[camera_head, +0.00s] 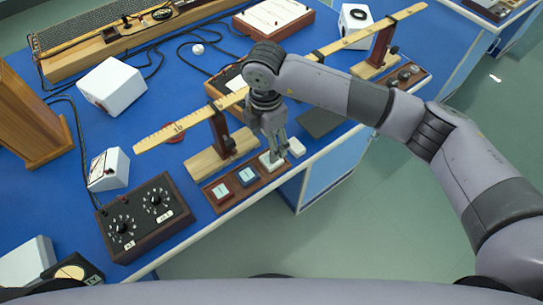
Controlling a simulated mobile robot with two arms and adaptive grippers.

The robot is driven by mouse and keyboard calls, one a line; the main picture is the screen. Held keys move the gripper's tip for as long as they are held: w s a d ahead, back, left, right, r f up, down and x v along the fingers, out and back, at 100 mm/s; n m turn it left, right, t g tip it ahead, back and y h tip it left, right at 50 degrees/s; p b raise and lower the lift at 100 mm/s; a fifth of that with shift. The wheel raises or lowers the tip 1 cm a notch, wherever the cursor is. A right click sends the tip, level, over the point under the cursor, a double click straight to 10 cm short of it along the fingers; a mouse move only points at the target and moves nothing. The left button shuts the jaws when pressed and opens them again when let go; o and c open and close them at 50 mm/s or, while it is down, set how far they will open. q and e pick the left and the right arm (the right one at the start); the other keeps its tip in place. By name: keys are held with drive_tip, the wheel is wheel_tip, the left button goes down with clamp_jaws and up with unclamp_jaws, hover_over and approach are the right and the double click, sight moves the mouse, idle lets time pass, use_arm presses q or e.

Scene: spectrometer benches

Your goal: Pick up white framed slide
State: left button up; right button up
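The white framed slide (269,164) is at the right end of a brown wooden slide rack (233,203) near the bench's front edge. Whether the fingers are apart or closed on the slide is too small to tell. My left gripper is not in view.
A yellow ruler beam (186,124) on wooden stands runs behind my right gripper. A small white block (297,147) lies just right of the gripper. A dark box with two dials (145,217) stands to the left. The floor is clear in front.

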sight(268, 161)
wheel_tip(268, 161, down, 3)
drive_tip(key=shift+r, duration=0.2)
drive_tip(key=f+p, duration=0.1)
drive_tip(key=f, duration=0.1)
drive_tip(key=f+p, duration=0.1)
drive_tip(key=f, duration=0.1)
drive_tip(key=shift+s+d+f, duration=0.1)
drive_tip(key=shift+s+d, duration=0.05)
drive_tip(key=shift+s, duration=0.05)
drive_tip(key=shift+f, duration=0.5)
drive_tip(key=shift+c, duration=0.6)
drive_tip(key=c, duration=1.1)
drive_tip(key=shift+r, duration=0.15)
